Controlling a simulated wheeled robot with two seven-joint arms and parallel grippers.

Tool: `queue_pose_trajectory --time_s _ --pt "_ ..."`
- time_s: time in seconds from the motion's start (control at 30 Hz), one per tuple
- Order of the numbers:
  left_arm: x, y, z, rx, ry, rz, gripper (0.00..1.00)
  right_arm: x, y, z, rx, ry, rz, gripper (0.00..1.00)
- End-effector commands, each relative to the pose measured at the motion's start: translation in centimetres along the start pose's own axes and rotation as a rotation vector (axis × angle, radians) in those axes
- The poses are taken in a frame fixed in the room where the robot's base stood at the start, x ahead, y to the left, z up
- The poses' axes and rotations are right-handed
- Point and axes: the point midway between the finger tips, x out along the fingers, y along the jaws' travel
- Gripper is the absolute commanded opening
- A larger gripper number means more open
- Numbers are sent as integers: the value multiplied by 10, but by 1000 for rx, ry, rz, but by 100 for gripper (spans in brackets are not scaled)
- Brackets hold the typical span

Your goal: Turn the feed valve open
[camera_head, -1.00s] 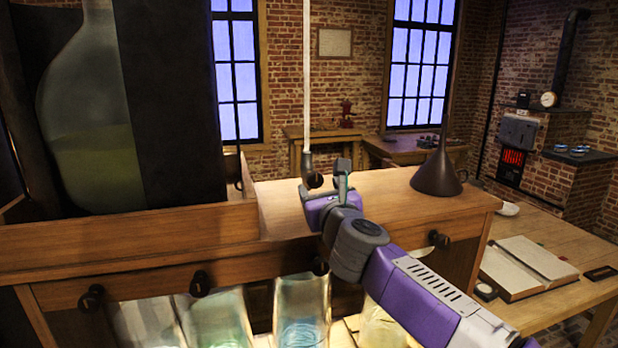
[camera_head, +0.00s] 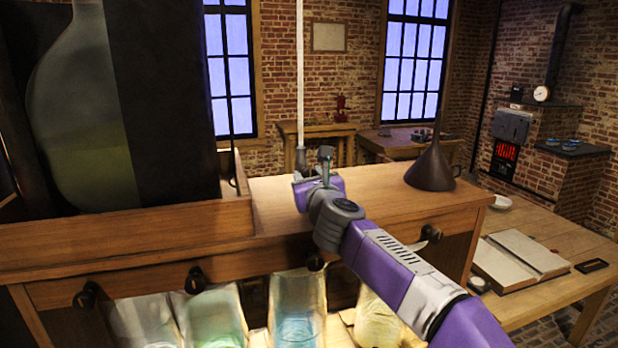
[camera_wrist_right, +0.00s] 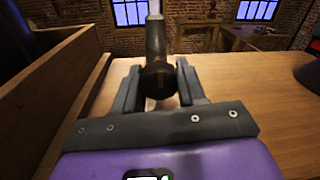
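The feed valve shows as a dark round knob (camera_wrist_right: 158,79) in the right wrist view, at the foot of an upright pale pipe (camera_head: 300,80). My right gripper (camera_head: 312,168) is at the pipe's lower end above the wooden bench top. In the right wrist view one finger of the right gripper (camera_wrist_right: 159,83) lies along each side of the knob, close against it, and the gripper looks shut on it. In the head view the gripper hides the knob. My left gripper is not in view.
A dark funnel (camera_head: 431,170) stands on the wooden bench top (camera_head: 385,195) to the right. A large glass vessel (camera_head: 75,120) stands at the left behind a wooden ledge. Several glass jars (camera_head: 297,305) stand below, under dark knobs. An open book (camera_head: 520,262) lies on the right table.

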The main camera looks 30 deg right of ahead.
Motion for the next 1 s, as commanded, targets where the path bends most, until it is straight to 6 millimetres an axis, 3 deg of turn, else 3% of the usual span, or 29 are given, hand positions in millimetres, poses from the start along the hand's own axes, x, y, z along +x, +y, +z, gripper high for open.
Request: queue_pose_trajectory --time_s 0.03,0.1,0.47,1.0 --pt "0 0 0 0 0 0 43 0 0 0 0 0 0 21" --pt "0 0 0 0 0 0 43 0 0 0 0 0 1 10" --pt "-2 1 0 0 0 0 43 0 0 0 -60 -5 0 10" --pt "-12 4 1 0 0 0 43 0 -1 0 -499 -36 -5 10"
